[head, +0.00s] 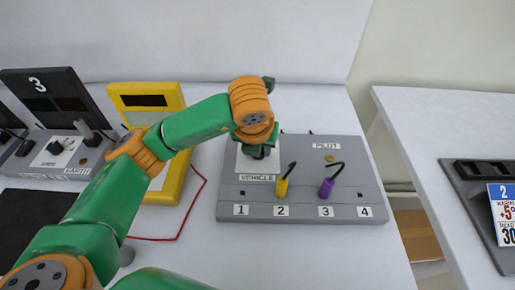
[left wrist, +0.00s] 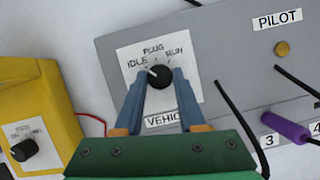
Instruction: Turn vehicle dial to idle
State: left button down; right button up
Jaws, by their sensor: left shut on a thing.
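The vehicle dial (left wrist: 160,75) is a black knob on a white plate marked IDLE, PLUG and RUN, above the VEHICLE label. In the left wrist view its white pointer mark faces up and left, toward the IDLE side. My left gripper (left wrist: 159,88) is shut on the knob, with a blue-grey finger on each side of it. In the head view, my left gripper (head: 258,152) is over the plate on the grey panel (head: 340,185), and the arm hides most of the dial. My right gripper is not in view.
Yellow (head: 282,187) and purple (head: 327,188) plugs with black leads stand at the panel's front, above several numbered labels. A yellow meter (head: 173,185) with a red lead is to the left. A grey unit marked 3 (head: 40,95) stands further left. A second table (head: 440,120) is at the right.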

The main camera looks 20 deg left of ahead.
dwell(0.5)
pick_arm(q)
jog(key=c, duration=0.5)
grip_release()
jog(key=p+v, duration=0.1)
jog(key=v, duration=0.5)
jog(key=shift+r, duration=0.3)
jog(key=shift+s+d+r, duration=0.1)
jog(key=shift+s+r, duration=0.1)
